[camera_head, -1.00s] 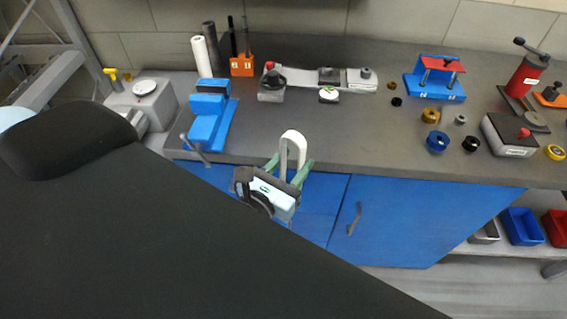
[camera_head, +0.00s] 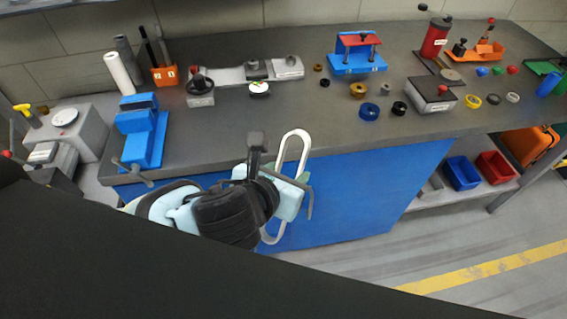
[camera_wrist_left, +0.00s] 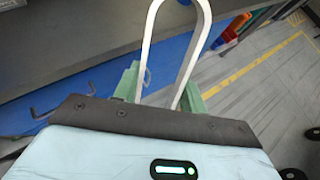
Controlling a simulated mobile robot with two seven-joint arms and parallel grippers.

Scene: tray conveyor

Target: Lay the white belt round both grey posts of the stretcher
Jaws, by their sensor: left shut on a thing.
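The white belt (camera_head: 300,140) is a narrow closed loop in my left gripper (camera_head: 287,180). Its rounded upper end stands above the gripper and another bend shows below it. In the left wrist view the belt (camera_wrist_left: 151,42) runs down between the green fingers of the left gripper (camera_wrist_left: 160,85), which are shut on it. The gripper is in front of the bench edge, apart from the stretcher. My right gripper is out of view.
A blue vise (camera_head: 142,130) stands left on the bench. A blue stand with a red bar (camera_head: 357,62), several loose rings and a grey box (camera_head: 432,95) are to the right. The bench top (camera_head: 235,128) between the gripper and the rail unit is mostly clear.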

